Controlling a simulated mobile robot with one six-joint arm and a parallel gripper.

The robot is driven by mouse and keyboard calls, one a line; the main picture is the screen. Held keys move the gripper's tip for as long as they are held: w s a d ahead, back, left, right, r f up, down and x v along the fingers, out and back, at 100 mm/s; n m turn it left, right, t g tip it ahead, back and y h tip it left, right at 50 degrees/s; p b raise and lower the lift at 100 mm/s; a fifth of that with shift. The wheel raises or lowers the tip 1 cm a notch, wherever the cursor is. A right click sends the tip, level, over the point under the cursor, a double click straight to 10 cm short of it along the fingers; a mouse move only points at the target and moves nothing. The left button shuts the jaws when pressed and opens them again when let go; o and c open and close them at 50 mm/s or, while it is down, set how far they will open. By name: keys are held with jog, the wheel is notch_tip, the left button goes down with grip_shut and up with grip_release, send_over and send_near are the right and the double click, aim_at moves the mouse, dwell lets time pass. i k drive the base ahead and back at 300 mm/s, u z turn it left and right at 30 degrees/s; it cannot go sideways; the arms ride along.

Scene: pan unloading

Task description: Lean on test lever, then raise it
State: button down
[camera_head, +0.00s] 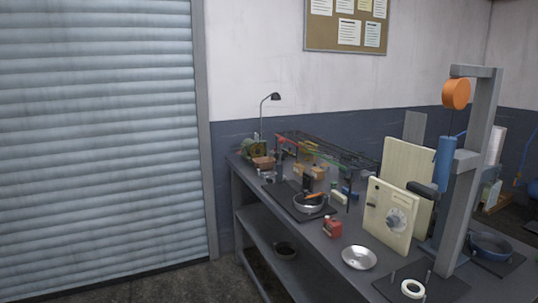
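My gripper does not show in this view. I cannot tell for sure which part is the test lever. A short dark bar (422,188) sticks out to the left near the grey upright frame (478,165) at the right of the bench. A blue cylinder (444,163) and an orange round part (456,94) are on this frame. A cream panel with a round dial (390,217) stands to its left and has a small dark piece near its upper left edge. Nothing is seen touching the dark bar.
A wire rack stands behind. Open floor (200,283) lies at the left, before a roller shutter (95,130).

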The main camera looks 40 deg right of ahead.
aim_at(281, 140)
jog(key=u, duration=0.2)
jog(key=i, duration=2.35)
jog(key=u, duration=0.8)
jog(key=k, duration=0.1)
jog(key=z, duration=2.9)
